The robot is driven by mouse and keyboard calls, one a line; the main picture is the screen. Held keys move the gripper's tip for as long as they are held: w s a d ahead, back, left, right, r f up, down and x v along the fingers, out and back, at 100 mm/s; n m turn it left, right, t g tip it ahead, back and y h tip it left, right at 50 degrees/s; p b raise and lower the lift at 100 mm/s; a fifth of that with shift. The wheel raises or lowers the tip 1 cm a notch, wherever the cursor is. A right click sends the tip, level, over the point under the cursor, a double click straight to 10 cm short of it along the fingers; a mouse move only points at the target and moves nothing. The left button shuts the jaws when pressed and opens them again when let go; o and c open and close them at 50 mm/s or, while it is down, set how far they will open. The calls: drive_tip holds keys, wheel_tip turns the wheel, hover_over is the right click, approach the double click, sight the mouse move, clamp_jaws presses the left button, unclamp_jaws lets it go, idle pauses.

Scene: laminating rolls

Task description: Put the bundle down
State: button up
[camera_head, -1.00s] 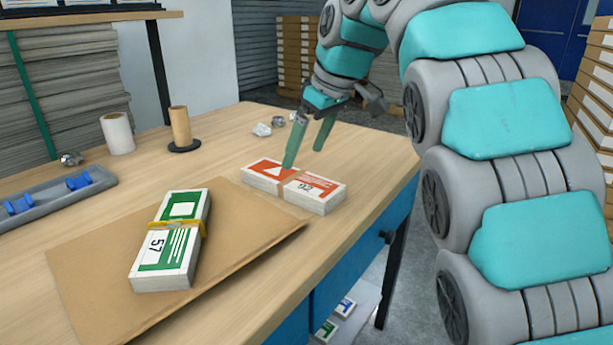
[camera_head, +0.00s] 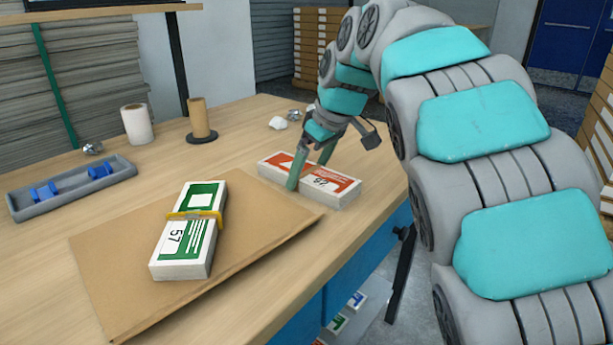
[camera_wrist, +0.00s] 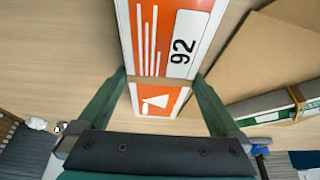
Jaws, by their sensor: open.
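The orange-and-white bundle marked 92 (camera_head: 335,182) lies flat on the wooden table, with a tan band around its middle. My gripper (camera_head: 307,176) is open over it, one finger on each near and far long side. In the wrist view the same bundle (camera_wrist: 165,40) runs between the two spread fingers of my gripper (camera_wrist: 162,76), with a small gap visible beside each. A green-and-white bundle marked 57 (camera_head: 183,250) with a yellow band lies on a brown cardboard sheet (camera_head: 110,260).
A grey tray with blue parts (camera_head: 70,188) is at the left. A white roll (camera_head: 137,124) and a brown tube on a dark base (camera_head: 199,118) stand behind. Crumpled scraps (camera_head: 278,123) lie near the far edge. The table's right edge is close to the orange bundle.

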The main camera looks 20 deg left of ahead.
drive_tip(key=shift+c, duration=0.2)
drive_tip(key=shift+r, duration=0.1)
drive_tip(key=c, duration=1.5)
